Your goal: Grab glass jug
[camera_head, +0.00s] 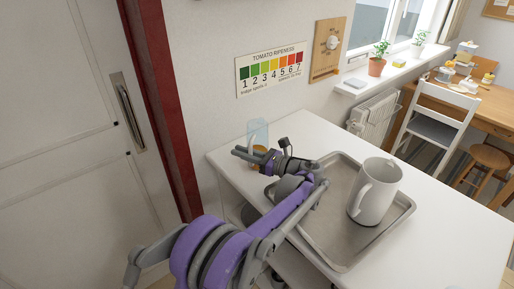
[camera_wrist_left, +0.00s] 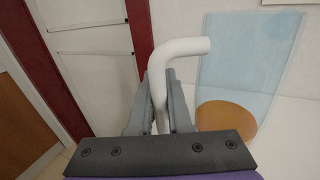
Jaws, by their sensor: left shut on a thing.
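The glass jug (camera_head: 259,130) is a pale blue, see-through vessel with an amber bottom. It is upright at the back left corner of the white counter, partly hidden by my left gripper. In the left wrist view the jug's glass wall (camera_wrist_left: 246,60) is at the right, and its white bent handle (camera_wrist_left: 186,48) comes down between the fingers. My left gripper (camera_head: 240,153) is shut on the handle; its fingers also show in the left wrist view (camera_wrist_left: 160,105). I cannot tell whether the jug's base touches the counter. My right gripper is not in view.
A metal tray (camera_head: 340,258) with a large white mug (camera_head: 376,195) stands on the counter (camera_head: 450,235), right of my left gripper. A wall with a tomato ripeness chart (camera_head: 271,72) is behind the jug. A door (camera_head: 65,130) with a red frame is at the left.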

